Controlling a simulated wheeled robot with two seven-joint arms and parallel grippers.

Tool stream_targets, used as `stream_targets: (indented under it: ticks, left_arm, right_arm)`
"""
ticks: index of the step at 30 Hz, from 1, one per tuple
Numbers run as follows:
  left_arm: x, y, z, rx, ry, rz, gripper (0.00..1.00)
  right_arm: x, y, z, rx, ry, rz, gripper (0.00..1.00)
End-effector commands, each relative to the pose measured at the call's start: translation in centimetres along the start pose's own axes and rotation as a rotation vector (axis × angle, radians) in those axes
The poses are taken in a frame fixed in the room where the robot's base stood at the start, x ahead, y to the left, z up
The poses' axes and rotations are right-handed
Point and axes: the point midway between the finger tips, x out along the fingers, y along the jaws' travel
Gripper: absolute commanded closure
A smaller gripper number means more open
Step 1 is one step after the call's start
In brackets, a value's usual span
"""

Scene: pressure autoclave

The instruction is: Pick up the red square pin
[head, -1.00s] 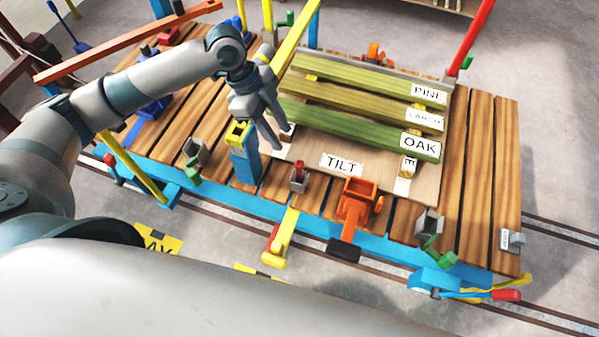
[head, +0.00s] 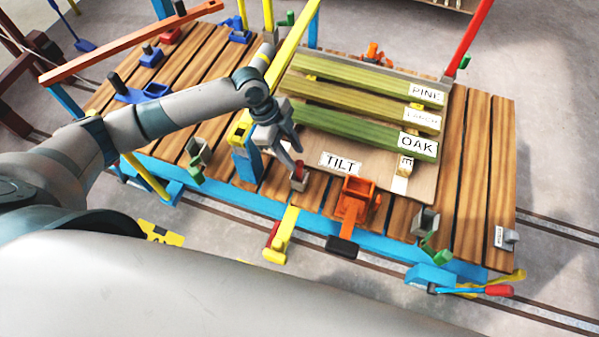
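The red square pin (head: 300,168) stands in a small grey holder (head: 298,184) near the front edge of the wooden deck, left of the orange bracket. My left gripper (head: 294,158) comes down from the upper left and has its fingertips right at the pin. Its fingers look spread apart, and they partly hide the pin. I cannot tell whether they touch it. My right gripper is not in view.
A blue post with a yellow top (head: 240,136) stands close left of my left gripper. The orange bracket (head: 355,200) is to the right. Green boards (head: 360,127) and a TILT label (head: 341,162) lie behind. A yellow lever (head: 283,232) sticks out in front.

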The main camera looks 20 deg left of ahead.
Motion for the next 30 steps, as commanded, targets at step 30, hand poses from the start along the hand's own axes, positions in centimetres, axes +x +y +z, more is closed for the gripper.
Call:
stream_targets:
  ticks: [30]
  left_arm:
    - [5.0, 0.4, -0.2, -0.001, -0.001, 0.000, 0.64]
  right_arm:
    - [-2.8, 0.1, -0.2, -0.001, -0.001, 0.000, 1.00]
